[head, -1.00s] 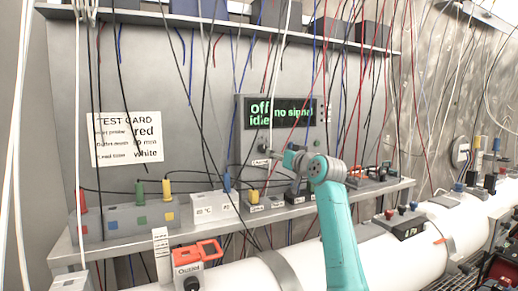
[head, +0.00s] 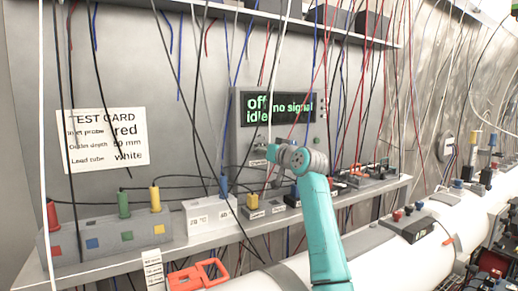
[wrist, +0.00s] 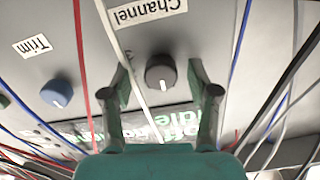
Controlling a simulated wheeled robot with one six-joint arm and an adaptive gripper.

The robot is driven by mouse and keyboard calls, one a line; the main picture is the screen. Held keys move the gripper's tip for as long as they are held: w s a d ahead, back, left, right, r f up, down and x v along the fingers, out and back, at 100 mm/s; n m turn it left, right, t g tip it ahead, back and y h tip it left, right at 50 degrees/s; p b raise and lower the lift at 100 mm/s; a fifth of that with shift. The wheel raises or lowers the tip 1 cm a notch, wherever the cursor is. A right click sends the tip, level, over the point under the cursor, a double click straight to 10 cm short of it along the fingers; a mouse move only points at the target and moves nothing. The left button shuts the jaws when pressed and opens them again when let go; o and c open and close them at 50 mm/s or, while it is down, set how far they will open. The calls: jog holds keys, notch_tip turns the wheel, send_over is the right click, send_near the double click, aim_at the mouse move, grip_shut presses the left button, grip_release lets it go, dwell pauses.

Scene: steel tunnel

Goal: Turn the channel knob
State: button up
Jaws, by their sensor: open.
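The channel knob (wrist: 160,72), dark and round with a pale pointer line, sits on a grey panel under an upside-down "Channel" label (wrist: 148,11) in the wrist view. My gripper (wrist: 159,80) is open, one finger on each side of the knob, with a visible gap to it. A pale cable (wrist: 125,50) runs down between the left finger and the knob. In the head view my gripper (head: 272,153) is at the lower part of the grey instrument panel (head: 243,135), whose screen (head: 278,108) reads "off idle" and "no signal". The knob is hidden there.
A blue trim knob (wrist: 57,93) sits left of my gripper in the wrist view. Red, blue and white cables hang around it. Below the panel, a shelf (head: 110,263) holds boxes and plugs. A white pipe (head: 380,250) runs in front. A test card (head: 103,137) hangs at left.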

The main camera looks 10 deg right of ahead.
jog(key=shift+a, duration=0.1)
grip_shut()
jog(key=shift+m, duration=3.8)
grip_release()
